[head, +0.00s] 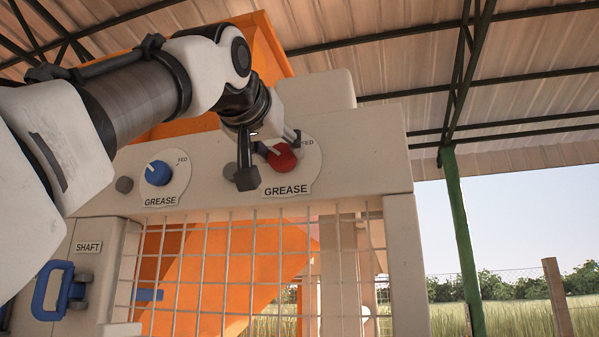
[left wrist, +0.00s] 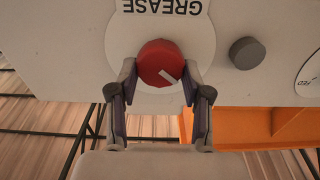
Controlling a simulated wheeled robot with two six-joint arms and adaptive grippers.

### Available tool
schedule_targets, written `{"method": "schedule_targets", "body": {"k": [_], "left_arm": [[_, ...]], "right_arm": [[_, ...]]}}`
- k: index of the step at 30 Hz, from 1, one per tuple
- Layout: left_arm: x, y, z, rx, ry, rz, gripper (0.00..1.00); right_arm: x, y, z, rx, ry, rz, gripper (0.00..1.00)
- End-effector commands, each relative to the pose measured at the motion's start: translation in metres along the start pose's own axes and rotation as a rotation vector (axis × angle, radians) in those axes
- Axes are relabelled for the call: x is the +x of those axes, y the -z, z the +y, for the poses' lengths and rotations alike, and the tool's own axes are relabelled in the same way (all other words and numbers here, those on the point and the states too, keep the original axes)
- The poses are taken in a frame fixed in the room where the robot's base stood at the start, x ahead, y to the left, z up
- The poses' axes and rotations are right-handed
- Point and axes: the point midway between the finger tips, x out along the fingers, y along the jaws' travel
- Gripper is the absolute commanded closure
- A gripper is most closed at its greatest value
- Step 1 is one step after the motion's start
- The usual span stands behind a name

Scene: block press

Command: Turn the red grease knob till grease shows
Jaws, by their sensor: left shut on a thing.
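The red grease knob (head: 282,157) sits on a round white plate marked GREASE (head: 287,190) on the press's front panel. My left gripper (head: 268,150) reaches it from the left and above in the head view. In the left wrist view the red knob (left wrist: 161,63) is between the two fingers of my left gripper (left wrist: 158,76), which are shut on its sides. A white pointer line shows on the knob's face, slanting to the lower right in that view. I see no grease around the knob. My right gripper is not in view.
A blue grease knob (head: 158,173) is on the panel to the left, with a grey round stud (head: 124,185) beside it. A wire mesh guard (head: 262,262) hangs below the panel. A blue handle (head: 52,290) is on the shaft cover at lower left. Open field lies right.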

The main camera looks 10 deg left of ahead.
Motion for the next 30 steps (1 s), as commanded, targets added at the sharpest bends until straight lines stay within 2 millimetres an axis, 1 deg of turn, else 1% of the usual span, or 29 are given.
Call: {"method": "schedule_targets", "body": {"k": [8, 14, 30], "left_arm": [[0.0016, -0.0005, -0.0001, 0.054, 0.0, 0.0, 0.86], [0.0017, -0.0005, 0.0005, 0.167, 0.0, -0.001, 0.86], [0.0017, -0.0012, 0.0024, 0.659, 0.001, 0.0, 0.86]], "right_arm": [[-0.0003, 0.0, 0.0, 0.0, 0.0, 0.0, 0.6], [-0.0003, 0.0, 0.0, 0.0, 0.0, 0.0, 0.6], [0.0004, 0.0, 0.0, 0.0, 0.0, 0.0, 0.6]]}}
